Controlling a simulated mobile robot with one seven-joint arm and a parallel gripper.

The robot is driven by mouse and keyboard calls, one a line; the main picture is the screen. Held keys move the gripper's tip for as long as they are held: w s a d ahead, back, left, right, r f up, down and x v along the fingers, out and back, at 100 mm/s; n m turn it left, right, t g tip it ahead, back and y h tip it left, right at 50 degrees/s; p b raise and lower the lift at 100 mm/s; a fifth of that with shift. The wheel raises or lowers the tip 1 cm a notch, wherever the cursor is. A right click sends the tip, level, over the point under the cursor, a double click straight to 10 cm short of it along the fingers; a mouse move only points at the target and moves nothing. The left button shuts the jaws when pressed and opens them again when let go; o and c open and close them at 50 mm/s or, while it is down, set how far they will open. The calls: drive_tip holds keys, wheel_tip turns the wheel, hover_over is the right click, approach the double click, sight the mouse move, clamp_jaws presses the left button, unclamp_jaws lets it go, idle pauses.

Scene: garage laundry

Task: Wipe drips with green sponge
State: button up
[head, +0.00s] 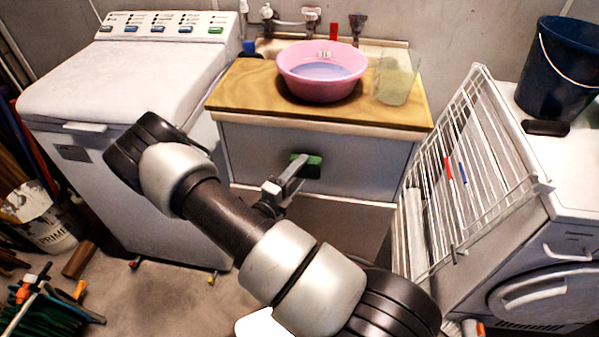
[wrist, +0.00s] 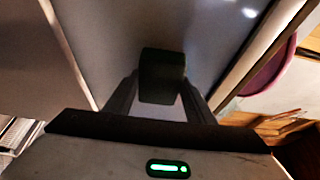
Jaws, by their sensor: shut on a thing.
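The green sponge (head: 313,161) is in front of the grey cabinet front (head: 255,150) below the wooden counter. My gripper (head: 296,170) is shut on it. In the wrist view the sponge (wrist: 162,68) looks dark and sits between the two fingers, facing the grey panel (wrist: 110,35). I cannot tell whether the sponge touches the panel. No drips can be made out on the panel; the sponge and my arm hide part of it.
A white washer (head: 120,90) stands left. A white drying rack (head: 500,150) leans right, near a dark bucket (head: 560,65).

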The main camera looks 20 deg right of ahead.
sight(312, 172)
drive_tip(key=shift+w+d, duration=0.55)
drive_tip(key=shift+w, duration=0.3)
drive_tip(key=shift+d, duration=0.1)
drive_tip(key=shift+s+d+p, duration=0.25)
drive_tip(key=shift+s+d, duration=0.35)
drive_tip(key=shift+d, duration=0.15)
drive_tip(key=shift+s+d+p, duration=0.25)
drive_tip(key=shift+s+d, duration=0.3)
drive_tip(key=shift+d, duration=0.2)
drive_tip(key=shift+w+d, duration=0.1)
drive_tip(key=shift+w+a, duration=0.6)
drive_tip(key=shift+a, duration=0.3)
drive_tip(key=shift+w+a, duration=0.6)
drive_tip(key=shift+a, duration=0.3)
drive_tip(key=shift+s+a+p, duration=0.25)
drive_tip(key=shift+s+a, duration=0.3)
drive_tip(key=shift+s, duration=0.35)
drive_tip(key=shift+s+a+p, duration=0.3)
drive_tip(key=shift+s+a, duration=0.2)
drive_tip(key=shift+s, duration=0.35)
drive_tip(key=shift+s+a+p, duration=0.25)
drive_tip(key=shift+s+a, duration=0.3)
drive_tip(key=shift+s, duration=0.35)
drive_tip(key=shift+s, duration=0.1)
